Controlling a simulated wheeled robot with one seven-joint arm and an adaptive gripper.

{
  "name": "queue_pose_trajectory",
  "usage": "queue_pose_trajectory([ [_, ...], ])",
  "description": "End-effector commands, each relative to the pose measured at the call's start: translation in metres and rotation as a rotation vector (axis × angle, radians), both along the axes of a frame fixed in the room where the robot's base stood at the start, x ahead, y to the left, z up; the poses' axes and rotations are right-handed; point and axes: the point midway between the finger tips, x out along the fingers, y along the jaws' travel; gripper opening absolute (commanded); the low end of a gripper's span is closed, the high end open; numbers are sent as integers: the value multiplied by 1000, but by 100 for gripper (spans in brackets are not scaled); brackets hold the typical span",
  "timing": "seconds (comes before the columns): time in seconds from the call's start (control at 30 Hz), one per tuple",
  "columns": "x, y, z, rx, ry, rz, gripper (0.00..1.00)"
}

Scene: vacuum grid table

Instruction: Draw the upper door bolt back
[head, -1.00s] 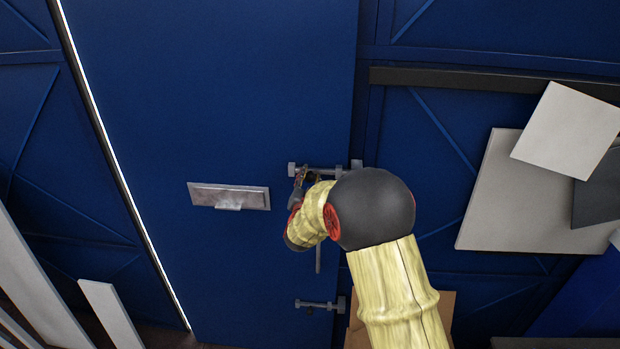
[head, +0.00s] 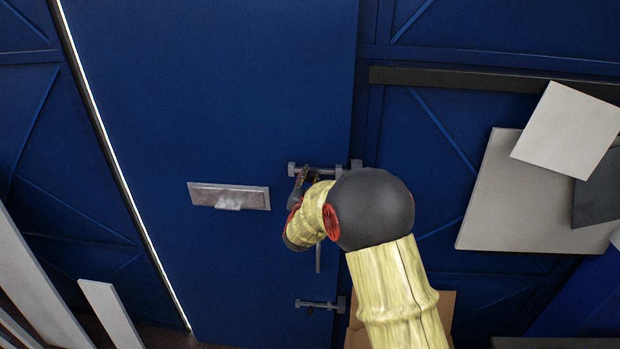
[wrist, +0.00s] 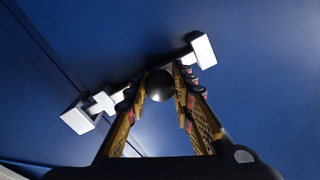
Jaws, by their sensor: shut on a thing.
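The upper door bolt (head: 324,170) is a grey bar with block-like brackets on the blue door, near its right edge. In the wrist view, the bolt's right-hand block (wrist: 203,50) and the keeper (wrist: 77,117) across the door seam show at its two ends. My gripper (head: 306,176) is at the bolt's left part, and its fingers are shut on the round dark bolt knob (wrist: 160,85). The fingers hide part of the bar. Whether the bar's end sits inside the keeper is hard to tell.
A lower bolt (head: 318,304) is on the door below. A metal plate with a lip (head: 228,196) is left of my gripper. A vertical grey handle (head: 318,259) hangs under my wrist. Pale panels (head: 515,195) lean at the right, and a cardboard box (head: 446,308) stands low behind my arm.

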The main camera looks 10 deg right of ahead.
Motion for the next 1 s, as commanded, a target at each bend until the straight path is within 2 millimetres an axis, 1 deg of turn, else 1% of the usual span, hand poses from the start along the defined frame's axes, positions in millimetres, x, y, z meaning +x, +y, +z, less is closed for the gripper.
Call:
queue_pose_trajectory([
  [0.1,7,21,-2,0,-4,5,0],
  [0.23,13,39,-1,2,-5,4,0],
  [0.33,14,43,0,1,-2,3,0],
  [0.57,14,43,1,0,-2,4,0],
  [0.6,14,44,1,0,-2,4,26],
  [0.9,14,43,1,1,-2,3,43],
  [1.0,14,42,0,2,-1,2,44],
])
